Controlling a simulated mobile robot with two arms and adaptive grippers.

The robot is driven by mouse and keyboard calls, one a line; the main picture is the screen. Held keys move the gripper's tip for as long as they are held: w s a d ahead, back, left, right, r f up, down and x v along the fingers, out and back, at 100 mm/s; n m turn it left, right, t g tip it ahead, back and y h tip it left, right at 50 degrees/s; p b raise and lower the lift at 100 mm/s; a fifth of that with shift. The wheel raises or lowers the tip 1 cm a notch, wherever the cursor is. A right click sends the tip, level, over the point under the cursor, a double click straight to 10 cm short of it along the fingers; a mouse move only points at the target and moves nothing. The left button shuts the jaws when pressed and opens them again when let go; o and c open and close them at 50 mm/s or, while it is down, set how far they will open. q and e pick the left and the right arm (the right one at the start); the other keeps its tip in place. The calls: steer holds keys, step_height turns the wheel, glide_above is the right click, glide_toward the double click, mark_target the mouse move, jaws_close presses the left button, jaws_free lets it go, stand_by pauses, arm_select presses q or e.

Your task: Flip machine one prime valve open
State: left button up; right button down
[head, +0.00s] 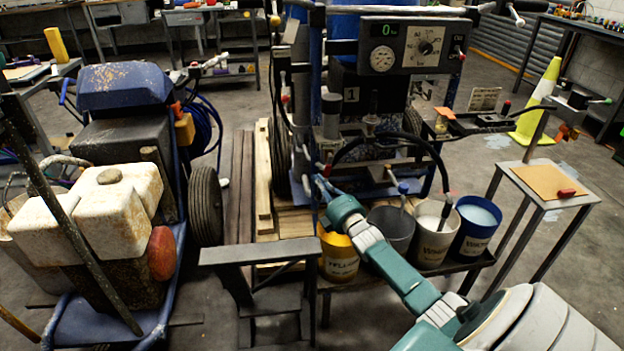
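Machine one (350,95), marked with a "1", stands at the centre on a wooden pallet, with a gauge and dial panel (412,45) on top. My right arm comes in from the lower right. My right gripper (322,186) is at the machine's lower front, just above the yellow bucket. A small red-tipped part (322,168) shows right by the fingertips; it may be the prime valve handle, but I cannot tell. Contact and the finger opening are too small to make out. My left gripper is out of view.
Several buckets, including a yellow one (339,258) and a blue one (474,228), stand on a low bench below my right arm. Another machine (120,200) with a white tank is at the left. A small stand (540,182) is at the right.

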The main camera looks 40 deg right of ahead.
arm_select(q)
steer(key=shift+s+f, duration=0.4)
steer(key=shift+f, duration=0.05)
arm_select(e)
steer(key=shift+s+d+f+n+g, duration=0.15)
steer(key=shift+s+d+f+n, duration=0.1)
steer(key=shift+d+n, duration=0.15)
steer(key=shift+s+d+f+n+g, duration=0.2)
steer(key=shift+d+n, duration=0.1)
steer(key=shift+d, duration=0.1)
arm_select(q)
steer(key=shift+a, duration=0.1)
